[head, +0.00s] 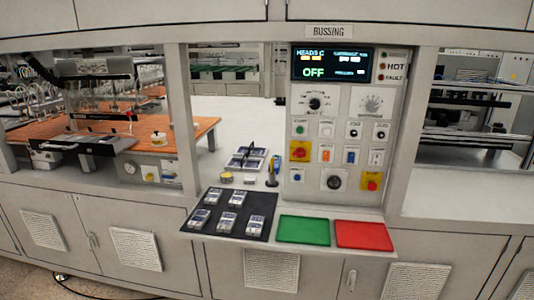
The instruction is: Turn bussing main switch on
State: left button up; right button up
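The bussing control panel (340,130) stands upright under a sign reading BUSSING (329,31). Its dark display (331,65) shows OFF in large green letters. A red-on-yellow control (299,151) sits at the panel's left edge, and a second one (371,181) sits at lower right. A black rotary knob (316,103) with markings around it is in the upper part. A round dark knob (334,182) sits low in the middle. I cannot read which control is labelled the main switch. Neither of my grippers is in view.
A ledge below the panel holds a black mat (257,202) with several small devices, a green pad (303,231) and a red pad (363,235). More devices (246,158) lie on the white surface behind. HOT and FAULT lamps (383,65) are at upper right.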

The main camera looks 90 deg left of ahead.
aim_at(299, 152)
jog(key=u, duration=2.7)
